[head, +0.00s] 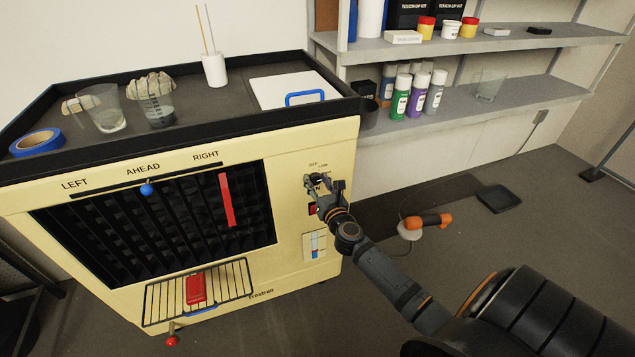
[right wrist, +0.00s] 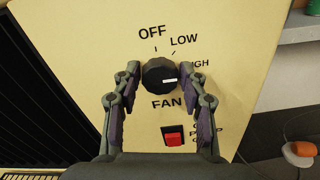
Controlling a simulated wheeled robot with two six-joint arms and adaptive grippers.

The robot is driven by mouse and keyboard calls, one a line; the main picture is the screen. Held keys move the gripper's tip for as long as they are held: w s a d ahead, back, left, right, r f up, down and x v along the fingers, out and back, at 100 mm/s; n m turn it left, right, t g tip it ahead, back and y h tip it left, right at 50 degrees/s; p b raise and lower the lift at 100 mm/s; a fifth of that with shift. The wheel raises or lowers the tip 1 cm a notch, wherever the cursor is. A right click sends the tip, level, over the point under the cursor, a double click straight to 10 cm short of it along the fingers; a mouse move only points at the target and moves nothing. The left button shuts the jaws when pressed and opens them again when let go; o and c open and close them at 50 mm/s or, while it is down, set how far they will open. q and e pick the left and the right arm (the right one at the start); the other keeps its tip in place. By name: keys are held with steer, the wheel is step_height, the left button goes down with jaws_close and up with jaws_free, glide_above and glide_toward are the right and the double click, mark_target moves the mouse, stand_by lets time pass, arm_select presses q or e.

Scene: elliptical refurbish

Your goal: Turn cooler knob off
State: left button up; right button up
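The cream cooler (head: 288,200) stands at the left with its control panel on the right side of its front. The black round fan knob (right wrist: 158,75) has OFF, LOW and HIGH printed around its top and right, and FAN below. Its white mark lies on the right side, pointing to the right and slightly down, away from OFF. My right gripper (head: 325,183) is at the panel and largely hides the knob in the head view. In the right wrist view its two fingers (right wrist: 162,78) stand open on either side of the knob. My left gripper is not in view.
A red pump switch (right wrist: 173,136) sits below the knob. The cooler's tray top (head: 225,95) holds cups, blue tape and a white board. Shelves (head: 455,110) with bottles stand at the back right. An orange-handled tool (head: 428,221) lies on the floor.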

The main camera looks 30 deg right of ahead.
steer(key=c, duration=0.6)
steer(key=n+p, duration=0.1)
steer(key=n, duration=0.2)
steer(key=shift+p, duration=0.35)
steer(key=n+p, duration=0.1)
steer(key=n, duration=0.2)
steer(key=shift+a+n+p, duration=0.1)
steer(key=shift+n+p, duration=0.2)
steer(key=n+p, duration=0.2)
steer(key=n, duration=0.4)
steer(key=n+p, duration=0.1)
steer(key=n, duration=0.1)
steer(key=n+p, duration=0.1)
steer(key=n, duration=0.2)
steer(key=shift+a+f, duration=0.1)
steer(key=shift+f, duration=0.1)
steer(key=shift+n, duration=0.3)
